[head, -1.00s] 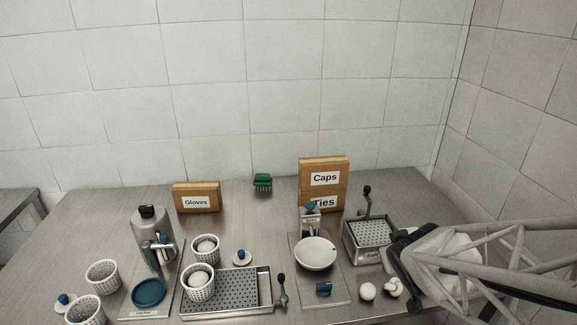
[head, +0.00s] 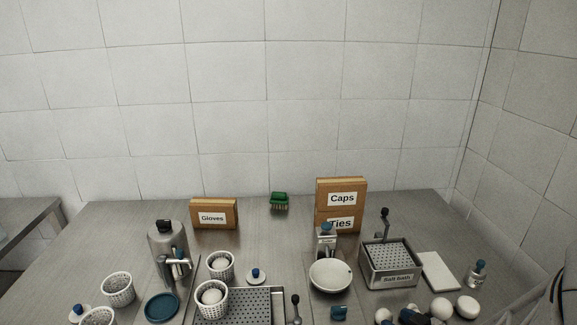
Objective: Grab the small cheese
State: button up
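Several round white cheeses lie at the lower right of the table in the head view. The smallest-looking one (head: 383,316) is cut by the bottom edge, left of a dark blue-and-black object whose nature I cannot tell. Larger ones (head: 441,308) and (head: 467,306) lie to the right. Two perforated white baskets each hold a white cheese, the rear one (head: 220,261) and the front one (head: 212,293). Which cheese is the small one is not certain.
The perforated salt bath (head: 389,279) stands behind the loose cheeses, with a white board (head: 438,271) and small bottle (head: 477,274) to its right. A white bowl on a scale (head: 330,274) stands left. A drain tray (head: 262,300) and empty baskets (head: 118,288) lie further left.

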aim_at(389, 317)
jog(key=shift+s+f, duration=0.1)
dwell(0.6)
jog(key=shift+x, duration=2.5)
jog(key=c, duration=0.6)
